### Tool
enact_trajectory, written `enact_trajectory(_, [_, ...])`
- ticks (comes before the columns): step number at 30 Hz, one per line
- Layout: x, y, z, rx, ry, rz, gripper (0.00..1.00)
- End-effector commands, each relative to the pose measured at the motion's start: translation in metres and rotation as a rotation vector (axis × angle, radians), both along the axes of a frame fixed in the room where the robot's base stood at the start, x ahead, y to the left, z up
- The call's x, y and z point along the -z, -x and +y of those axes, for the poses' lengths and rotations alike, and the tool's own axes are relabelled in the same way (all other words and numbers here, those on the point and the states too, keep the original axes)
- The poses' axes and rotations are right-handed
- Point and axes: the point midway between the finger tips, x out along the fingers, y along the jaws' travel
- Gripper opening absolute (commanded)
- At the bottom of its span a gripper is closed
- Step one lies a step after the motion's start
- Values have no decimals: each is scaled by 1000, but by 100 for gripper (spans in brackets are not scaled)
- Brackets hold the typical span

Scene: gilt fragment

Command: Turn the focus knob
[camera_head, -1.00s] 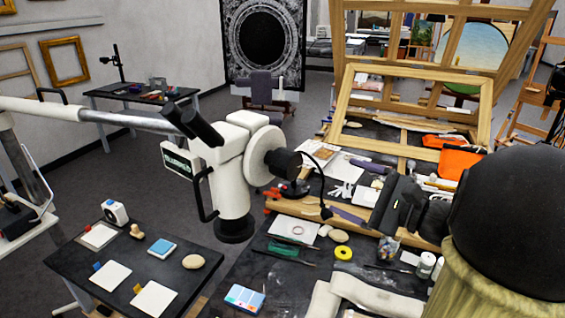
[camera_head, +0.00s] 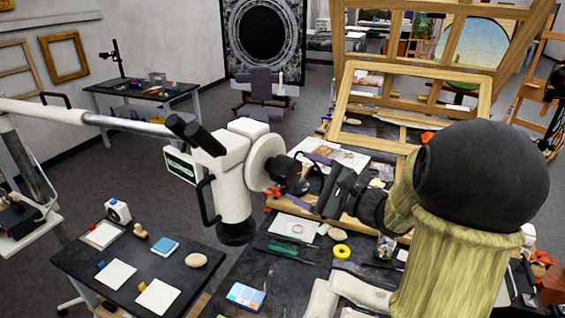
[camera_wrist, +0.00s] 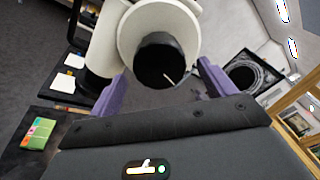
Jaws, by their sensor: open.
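The white microscope (camera_head: 234,180) hangs from a long boom arm, with black eyepieces at its top left. Its black focus knob (camera_head: 280,168) sticks out to the right from a white disc on its side. In the wrist view the knob (camera_wrist: 160,62) fills the centre, with the white disc around it. My gripper (camera_wrist: 162,72) is open, with one purple finger on each side of the knob. Gaps show between fingers and knob, and I cannot tell whether the fingertips reach past its end. In the head view my gripper (camera_head: 308,172) partly covers the knob.
A dark table (camera_head: 130,262) with white cards and small items stands at the lower left. The workbench (camera_head: 290,280) below my gripper holds tools, yellow tape (camera_head: 341,251) and a blue box (camera_head: 245,296). A wooden frame (camera_head: 350,100) leans behind.

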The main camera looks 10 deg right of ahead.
Motion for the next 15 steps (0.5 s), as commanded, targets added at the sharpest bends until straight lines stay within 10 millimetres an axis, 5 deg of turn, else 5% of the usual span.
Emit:
enact_trajectory(9, [-3,-41,34,-3,-1,1,83])
enact_trajectory(15, [0,-50,41,-1,0,1,83])
